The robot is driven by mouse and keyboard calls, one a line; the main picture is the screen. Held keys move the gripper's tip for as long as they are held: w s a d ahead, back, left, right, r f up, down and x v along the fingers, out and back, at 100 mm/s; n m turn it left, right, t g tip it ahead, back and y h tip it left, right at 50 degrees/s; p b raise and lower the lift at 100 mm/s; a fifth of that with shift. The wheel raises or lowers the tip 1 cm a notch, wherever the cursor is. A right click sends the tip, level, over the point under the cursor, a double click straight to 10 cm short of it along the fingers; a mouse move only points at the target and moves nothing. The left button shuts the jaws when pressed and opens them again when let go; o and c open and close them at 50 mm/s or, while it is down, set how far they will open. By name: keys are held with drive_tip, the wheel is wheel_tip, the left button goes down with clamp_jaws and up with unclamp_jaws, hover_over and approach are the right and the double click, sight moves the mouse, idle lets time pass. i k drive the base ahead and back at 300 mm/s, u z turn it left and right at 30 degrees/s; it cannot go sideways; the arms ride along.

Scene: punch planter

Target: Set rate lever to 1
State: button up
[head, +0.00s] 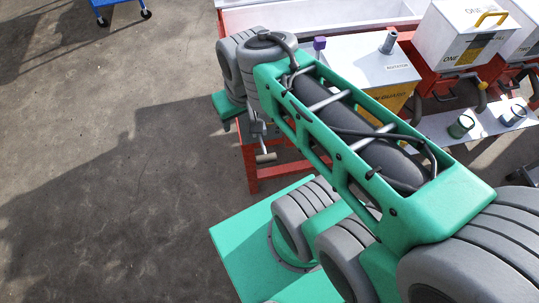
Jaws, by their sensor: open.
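I cannot pick out the rate lever with certainty. A small grey metal part with a pale tan grip (265,157) hangs by the red frame (252,165), below my arm; I cannot tell whether it is the lever. My green and grey arm crosses from the lower right to the upper middle and covers much of the machine. Beyond the elbow, part of the arm bends down at the machine's left end. No gripper fingers show clearly, so their place relative to the lever is hidden.
White hopper ONE (460,35) with a yellow handle stands at the upper right, beside hopper TWO (520,35). A white-topped box labelled agitator (375,62) and two small cups (461,126) (513,116) sit nearby. A blue cart (110,3) stands far left; the left floor is clear.

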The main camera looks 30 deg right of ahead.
sight(272, 157)
drive_tip(key=z, duration=2)
drive_tip(key=k, duration=1.15)
drive_tip(key=u, duration=2)
